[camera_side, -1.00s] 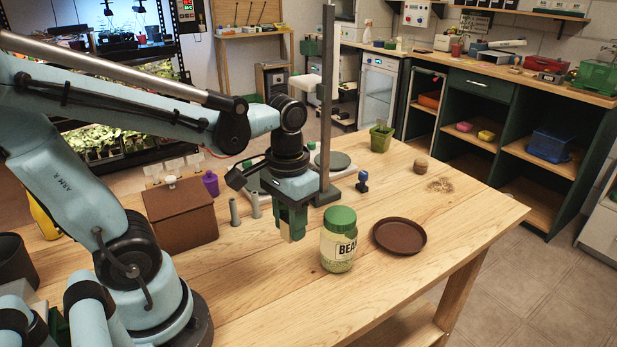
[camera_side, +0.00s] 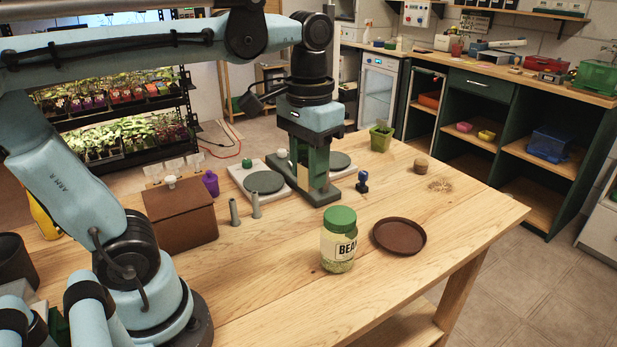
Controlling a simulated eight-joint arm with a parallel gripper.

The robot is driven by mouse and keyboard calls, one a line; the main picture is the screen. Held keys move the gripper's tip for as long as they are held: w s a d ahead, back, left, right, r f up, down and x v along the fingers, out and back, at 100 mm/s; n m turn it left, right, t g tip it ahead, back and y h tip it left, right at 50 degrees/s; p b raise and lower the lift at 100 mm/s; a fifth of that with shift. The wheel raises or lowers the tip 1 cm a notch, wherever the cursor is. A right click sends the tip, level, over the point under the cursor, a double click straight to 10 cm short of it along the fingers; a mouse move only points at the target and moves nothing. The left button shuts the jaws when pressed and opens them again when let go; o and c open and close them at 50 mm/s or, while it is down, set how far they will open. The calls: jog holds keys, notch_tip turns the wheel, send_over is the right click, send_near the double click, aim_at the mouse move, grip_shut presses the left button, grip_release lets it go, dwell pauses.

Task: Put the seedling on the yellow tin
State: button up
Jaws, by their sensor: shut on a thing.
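I see no clear yellow tin. A yellow thing (camera_side: 43,218) shows at the far left, partly hidden by my arm.
A jar with a green lid (camera_side: 339,241) and a brown saucer (camera_side: 399,238) stand at the front. A brown box (camera_side: 180,218), grey tubes, a purple bottle (camera_side: 211,184), a two-plate scale (camera_side: 264,183) and a blue stamp (camera_side: 362,182) stand around. The right front of the table is clear.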

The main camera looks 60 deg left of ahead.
jog(key=w+d+m, duration=0.1)
jog(key=w+m, duration=0.1)
jog(key=w, duration=0.9)
jog(key=w+a+f, duration=0.1)
jog(key=a+f, duration=0.2)
jog(key=f, duration=0.1)
jog(key=w+a+f, duration=0.1)
jog(key=a+f, duration=0.3)
jog(key=w+a+f, duration=0.1)
jog(key=a+f, duration=0.2)
jog(key=f, duration=0.1)
jog(key=shift+w+a+f, duration=0.35)
jog(key=shift+a+f, duration=0.05)
jog(key=shift+f, duration=1.95)
jog(key=shift+f, duration=0.15)
jog(key=o, duration=1)
